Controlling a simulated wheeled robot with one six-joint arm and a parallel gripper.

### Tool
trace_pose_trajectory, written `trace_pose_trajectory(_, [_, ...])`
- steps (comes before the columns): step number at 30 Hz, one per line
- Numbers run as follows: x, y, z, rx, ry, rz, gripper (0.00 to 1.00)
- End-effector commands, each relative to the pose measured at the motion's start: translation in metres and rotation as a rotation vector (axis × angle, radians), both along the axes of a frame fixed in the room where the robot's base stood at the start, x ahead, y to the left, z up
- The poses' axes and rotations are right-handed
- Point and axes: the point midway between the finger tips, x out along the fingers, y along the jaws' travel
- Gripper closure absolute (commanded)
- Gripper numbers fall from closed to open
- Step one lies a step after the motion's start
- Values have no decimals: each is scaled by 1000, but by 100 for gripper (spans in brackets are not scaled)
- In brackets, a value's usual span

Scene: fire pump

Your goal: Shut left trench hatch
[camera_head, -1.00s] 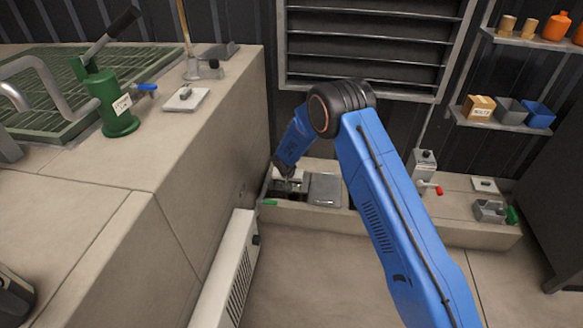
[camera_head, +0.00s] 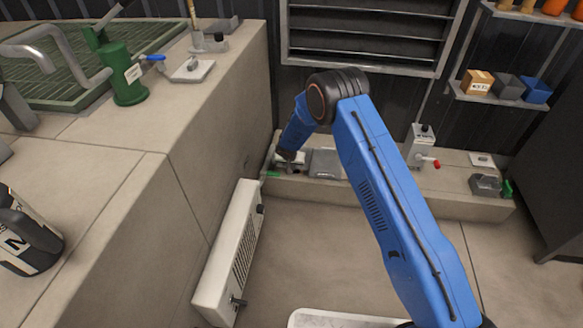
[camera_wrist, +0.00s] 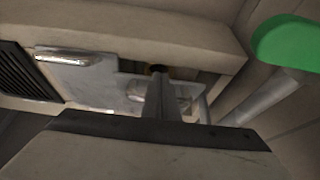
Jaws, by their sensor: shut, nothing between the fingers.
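A low concrete ledge (camera_head: 400,195) with a trench runs along the back wall. A grey hatch plate (camera_head: 325,163) lies flat in it; left of that, the left part of the trench is mostly hidden by my gripper (camera_head: 289,158). A pale plate edge shows behind the gripper there. In the wrist view, the shut, empty gripper (camera_wrist: 160,95) points at the trench, beside a light grey plate (camera_wrist: 90,78) with a raised handle. I cannot tell whether it touches the plate. A green-ended lever (camera_wrist: 285,40) stands at the right; its green end (camera_head: 271,174) also shows in the head view.
A tall concrete block (camera_head: 185,150) with a green pump (camera_head: 122,75) rises on the left. A white heater panel (camera_head: 230,250) stands against it. A grey box with a red handle (camera_head: 421,147) is on the ledge to the right. Open floor lies in front.

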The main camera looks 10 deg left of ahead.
Motion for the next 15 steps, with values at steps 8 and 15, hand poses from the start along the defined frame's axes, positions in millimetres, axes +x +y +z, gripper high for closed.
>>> trace_pose_trajectory(8, [5,0,-5,-1,-22,0,100])
trace_pose_trajectory(15, [6,0,-6,0,-26,-1,100])
